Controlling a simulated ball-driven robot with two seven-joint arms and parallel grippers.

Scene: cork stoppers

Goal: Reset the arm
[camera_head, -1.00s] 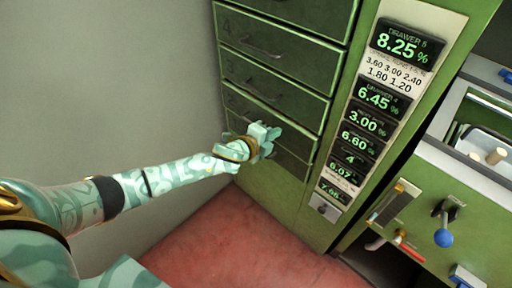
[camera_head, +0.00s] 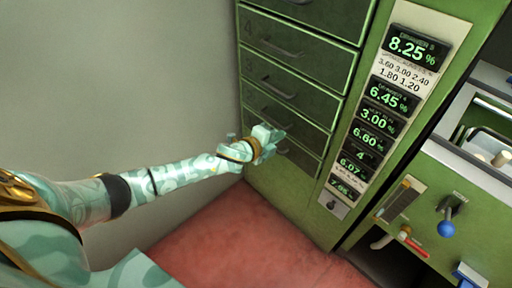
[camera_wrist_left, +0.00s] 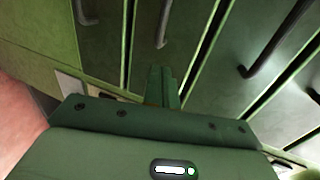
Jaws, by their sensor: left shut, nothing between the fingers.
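My left arm reaches in from the left in the head view. My left gripper (camera_head: 272,137) is shut and empty in front of the lower drawers of a green cabinet (camera_head: 262,190). In the left wrist view the gripper's closed fingers (camera_wrist_left: 163,86) point at the green drawer fronts, close to a dark bar handle (camera_wrist_left: 163,25). I cannot tell whether the fingers touch the drawer front. The drawers in view look closed. My right gripper is not in view.
A panel of green number displays (camera_head: 376,97) runs down the cabinet's right side. Further right is a green machine with a blue-knobbed lever (camera_head: 446,228) and a bin holding a cork (camera_head: 501,158). A grey wall (camera_head: 110,80) is at left, above a red floor (camera_head: 240,245).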

